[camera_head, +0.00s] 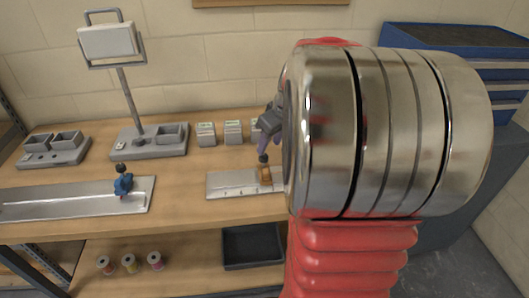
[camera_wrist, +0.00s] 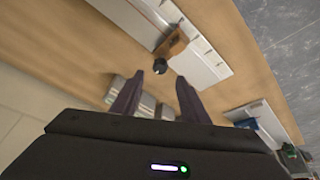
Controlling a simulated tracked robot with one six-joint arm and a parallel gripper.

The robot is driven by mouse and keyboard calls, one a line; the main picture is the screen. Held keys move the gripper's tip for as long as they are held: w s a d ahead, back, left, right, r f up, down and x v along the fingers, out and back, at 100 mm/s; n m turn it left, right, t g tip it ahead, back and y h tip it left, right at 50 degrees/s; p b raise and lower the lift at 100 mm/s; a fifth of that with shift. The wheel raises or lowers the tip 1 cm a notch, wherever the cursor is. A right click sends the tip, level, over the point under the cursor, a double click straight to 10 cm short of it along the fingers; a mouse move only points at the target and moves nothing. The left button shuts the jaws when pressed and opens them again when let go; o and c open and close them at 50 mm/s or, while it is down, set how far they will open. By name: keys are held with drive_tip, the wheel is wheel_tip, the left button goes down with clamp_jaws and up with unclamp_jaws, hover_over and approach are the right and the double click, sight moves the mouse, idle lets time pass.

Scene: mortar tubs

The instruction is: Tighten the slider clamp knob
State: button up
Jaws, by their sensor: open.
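A slider clamp with an orange-brown body (camera_head: 265,175) sits on a pale ruled plate (camera_head: 228,184) on the bench, its dark knob (camera_head: 263,158) on top. In the wrist view, the brown body (camera_wrist: 173,45) and black knob (camera_wrist: 160,67) show just beyond the fingertips. My gripper (camera_head: 266,148) is above this knob in the head view; in the wrist view, the gripper (camera_wrist: 159,76) has its fingers apart with nothing held between them. Whether the fingertips touch the knob cannot be told. A second, blue clamp (camera_head: 123,184) with a dark knob stands on a long metal plate (camera_head: 60,200) at left.
Small grey labelled bins (camera_head: 233,132) stand behind the ruled plate. A lamp (camera_head: 108,42) on a grey base and a grey tray (camera_head: 55,148) are at back left. Spools (camera_head: 129,264) and a black tray (camera_head: 252,247) are on the lower shelf. My arm hides the bench's right side.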

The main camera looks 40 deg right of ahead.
sight(264, 156)
drive_tip(key=x, duration=0.6)
drive_tip(key=shift+w+f, duration=0.1)
drive_tip(key=shift+f, duration=0.25)
